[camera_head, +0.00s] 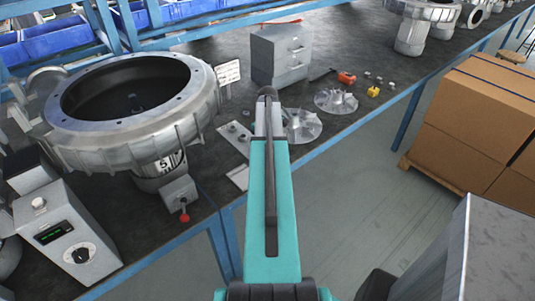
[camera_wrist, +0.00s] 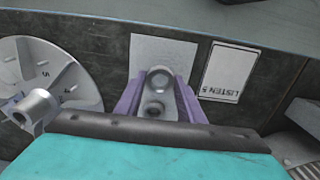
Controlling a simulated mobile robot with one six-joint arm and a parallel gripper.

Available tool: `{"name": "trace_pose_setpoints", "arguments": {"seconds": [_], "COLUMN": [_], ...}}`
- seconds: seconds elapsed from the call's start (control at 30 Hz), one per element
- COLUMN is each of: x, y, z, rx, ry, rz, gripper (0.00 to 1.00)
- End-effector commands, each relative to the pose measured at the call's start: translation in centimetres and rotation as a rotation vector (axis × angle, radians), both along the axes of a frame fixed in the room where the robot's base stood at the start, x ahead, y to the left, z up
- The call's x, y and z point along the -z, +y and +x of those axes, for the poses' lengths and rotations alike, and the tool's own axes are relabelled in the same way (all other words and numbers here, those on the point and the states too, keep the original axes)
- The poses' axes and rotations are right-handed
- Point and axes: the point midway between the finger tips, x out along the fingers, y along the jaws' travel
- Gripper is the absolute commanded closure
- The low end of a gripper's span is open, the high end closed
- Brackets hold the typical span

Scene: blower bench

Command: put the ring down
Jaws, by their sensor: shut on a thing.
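My gripper (camera_wrist: 158,92) shows in the wrist view as two purple fingers shut on a small grey ring (camera_wrist: 160,77). Another round grey part with a dark centre shows just below it between the fingers; I cannot tell whether it belongs to the ring. A pale plate (camera_wrist: 165,48) lies behind the fingertips on the dark bench. I cannot tell whether the ring touches the plate. A pale plate (camera_head: 234,136) with small round parts lies left of my arm there.
A finned impeller (camera_wrist: 45,75) lies left of the fingers, and a "LISTEN 5" card (camera_wrist: 229,72) lies right. A large blower housing (camera_head: 135,105) stands left on the bench. A grey drawer cabinet (camera_head: 281,54) stands behind. Cardboard boxes (camera_head: 480,125) stand on the floor right.

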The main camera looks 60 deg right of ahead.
Motion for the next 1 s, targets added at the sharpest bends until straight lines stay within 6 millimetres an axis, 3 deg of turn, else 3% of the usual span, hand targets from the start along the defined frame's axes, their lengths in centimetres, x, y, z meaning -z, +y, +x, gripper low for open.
{"name": "trace_pose_setpoints", "arguments": {"seconds": [0.4, 1.0], "x": [2.9, 3.6], "y": [0.0, 0.1], "z": [0.1, 0.1], "rx": [-0.001, -0.002], "ry": [0.000, 0.000], "rz": [0.000, 0.000], "gripper": [0.95, 0.95]}}
